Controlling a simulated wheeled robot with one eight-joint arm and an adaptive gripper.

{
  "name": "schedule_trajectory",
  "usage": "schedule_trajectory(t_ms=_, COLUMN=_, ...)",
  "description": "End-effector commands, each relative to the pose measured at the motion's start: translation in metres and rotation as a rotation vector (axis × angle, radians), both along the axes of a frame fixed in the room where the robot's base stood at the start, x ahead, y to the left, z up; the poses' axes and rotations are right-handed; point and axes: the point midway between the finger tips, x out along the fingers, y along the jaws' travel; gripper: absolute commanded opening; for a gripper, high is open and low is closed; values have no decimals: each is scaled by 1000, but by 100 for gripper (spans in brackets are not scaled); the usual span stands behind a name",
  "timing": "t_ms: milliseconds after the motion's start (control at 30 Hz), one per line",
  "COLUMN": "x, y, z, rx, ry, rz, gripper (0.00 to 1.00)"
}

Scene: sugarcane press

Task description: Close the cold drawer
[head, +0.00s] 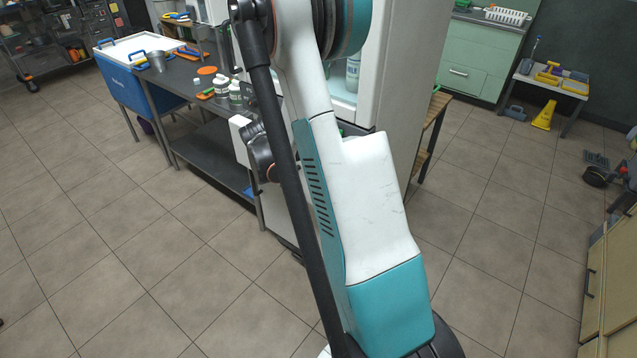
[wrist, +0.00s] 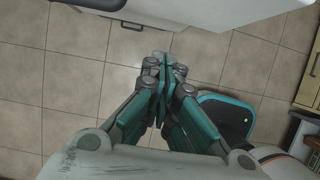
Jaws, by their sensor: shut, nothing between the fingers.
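A tall white cabinet (head: 405,80) stands behind my arm in the head view, with a bottle (head: 352,75) in its lit, open upper part. A white block-like part (head: 241,128) juts out at its left, probably the cold drawer; my arm hides much of it, so I cannot tell how far it is open. In the wrist view a white panel (wrist: 225,12) crosses the top edge. My gripper (wrist: 165,62) is shut and empty, pointing toward that panel with its tips just below it. I cannot tell whether they touch. The fingers are not clear in the head view.
A dark metal table (head: 185,92) with white bottles (head: 222,88) stands left of the cabinet, beside a blue cooler (head: 128,85). A wooden shelf (head: 433,125) is right of the cabinet. Wooden cabinets (head: 610,290) line the right edge. The tiled floor at left is clear.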

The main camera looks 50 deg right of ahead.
Motion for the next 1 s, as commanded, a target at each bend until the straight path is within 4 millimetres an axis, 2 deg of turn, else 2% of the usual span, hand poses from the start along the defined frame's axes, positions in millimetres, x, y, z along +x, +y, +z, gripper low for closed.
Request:
schedule_trajectory(t_ms=167, x=0, y=-1, z=-12, rx=-4, ry=0, rz=7, gripper=0)
schedule_trajectory(t_ms=667, x=3, y=-36, z=-100, rx=-3, ry=-1, rz=4, gripper=0)
schedule_trajectory(t_ms=800, x=3, y=-58, z=-95, rx=-3, ry=0, rz=3, gripper=0)
schedule_trajectory(t_ms=1000, x=5, y=-72, z=-93, rx=-3, ry=1, rz=5, gripper=0)
